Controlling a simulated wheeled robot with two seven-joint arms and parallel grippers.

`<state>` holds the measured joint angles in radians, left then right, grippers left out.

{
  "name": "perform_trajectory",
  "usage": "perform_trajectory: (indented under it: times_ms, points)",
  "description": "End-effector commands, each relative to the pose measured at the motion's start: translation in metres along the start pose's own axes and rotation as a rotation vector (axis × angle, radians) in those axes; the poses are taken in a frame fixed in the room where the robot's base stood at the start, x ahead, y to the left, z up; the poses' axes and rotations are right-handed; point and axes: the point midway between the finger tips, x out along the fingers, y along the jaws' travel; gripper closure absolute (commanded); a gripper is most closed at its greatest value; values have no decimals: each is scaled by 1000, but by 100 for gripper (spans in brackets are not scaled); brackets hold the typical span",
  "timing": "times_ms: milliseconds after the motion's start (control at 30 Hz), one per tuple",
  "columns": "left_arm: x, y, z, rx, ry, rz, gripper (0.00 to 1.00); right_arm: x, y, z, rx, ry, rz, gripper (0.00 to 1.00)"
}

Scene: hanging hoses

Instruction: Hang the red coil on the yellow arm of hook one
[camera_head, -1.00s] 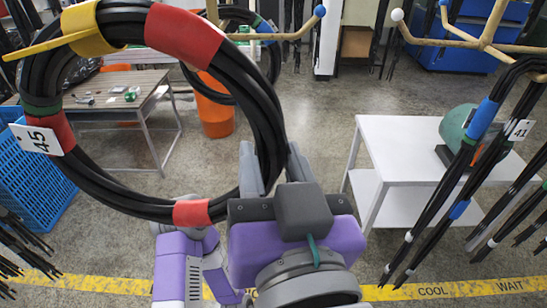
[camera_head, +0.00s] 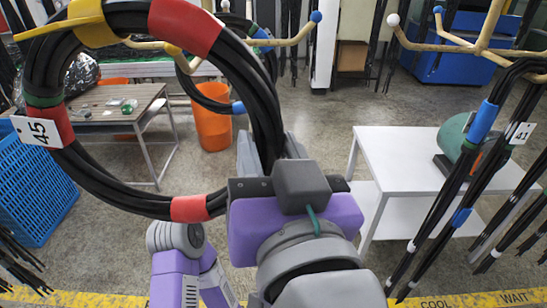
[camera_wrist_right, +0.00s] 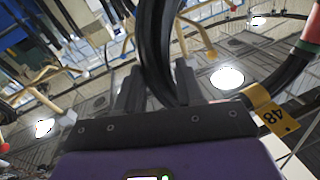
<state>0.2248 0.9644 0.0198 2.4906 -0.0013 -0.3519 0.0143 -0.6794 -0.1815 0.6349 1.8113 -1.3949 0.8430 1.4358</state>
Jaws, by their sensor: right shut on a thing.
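The red coil (camera_head: 187,24) is a large loop of black hose with red bands, a yellow wrap, a green band and a white tag 45. My right gripper (camera_head: 268,150) is shut on its lower right side, holding it upright in the air. The wrist view shows black hose (camera_wrist_right: 160,50) between the right gripper's fingers (camera_wrist_right: 158,88). A beige hook stand (camera_head: 285,42) is behind the coil. Its blue-tipped arm (camera_head: 316,16) points right; a yellow tip (camera_head: 172,49) shows inside the loop. The coil appears in front of that tip, apart from it. My left gripper is out of view.
Another hose coil (camera_head: 205,98) hangs behind the loop. A second beige hook stand (camera_head: 470,45) at right carries blue-banded hoses (camera_head: 480,125) with tag 41. A white table (camera_head: 390,150), orange bin (camera_head: 212,128), blue crate (camera_head: 35,195) and grey table (camera_head: 115,108) stand around. Middle floor is clear.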

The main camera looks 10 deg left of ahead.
Motion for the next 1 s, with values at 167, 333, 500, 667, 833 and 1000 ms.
perform_trajectory:
  times_ms: [167, 333, 500, 667, 833, 1000]
  points:
    - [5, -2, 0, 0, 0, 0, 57, 9, 2, 0, 5, 4, 0, 100]
    - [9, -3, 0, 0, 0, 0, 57, 17, 5, 1, 5, 5, 0, 100]
    - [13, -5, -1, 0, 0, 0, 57, 26, 7, 2, 4, 4, -1, 100]
    - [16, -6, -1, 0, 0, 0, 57, 33, 8, 3, 4, 5, -1, 100]
    - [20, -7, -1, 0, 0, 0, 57, 42, 11, 4, 5, 4, 0, 100]
    - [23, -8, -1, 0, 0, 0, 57, 50, 13, 6, 5, 4, 0, 100]
